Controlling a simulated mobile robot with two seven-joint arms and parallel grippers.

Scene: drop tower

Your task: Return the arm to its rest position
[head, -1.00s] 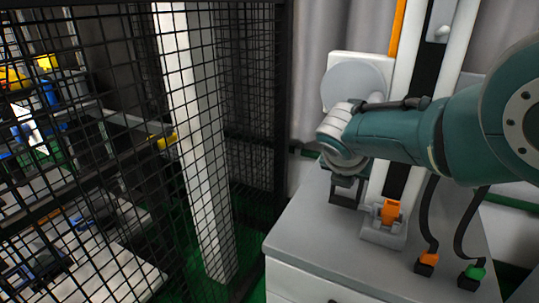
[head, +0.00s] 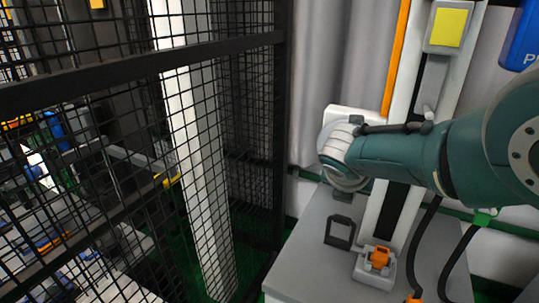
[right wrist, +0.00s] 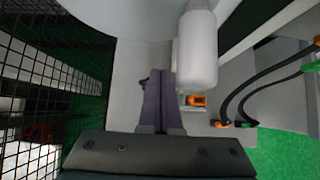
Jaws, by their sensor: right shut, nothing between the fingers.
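My right arm, teal with a light grey wrist, comes in from the right in the head view. Its wrist hangs above the grey cabinet top (head: 310,235), in front of the white upright column (head: 398,215). In the right wrist view my right gripper (right wrist: 160,76) shows two purple fingers pressed together with nothing between them. In the head view the fingers are mostly hidden behind the wrist. My left gripper is in neither view.
A dark square frame (head: 340,232) stands on the cabinet beside a grey block with an orange latch (head: 379,257). Black cables run at the right. A black mesh fence (head: 235,110) stands close on the left. A yellow panel (head: 449,27) tops the column.

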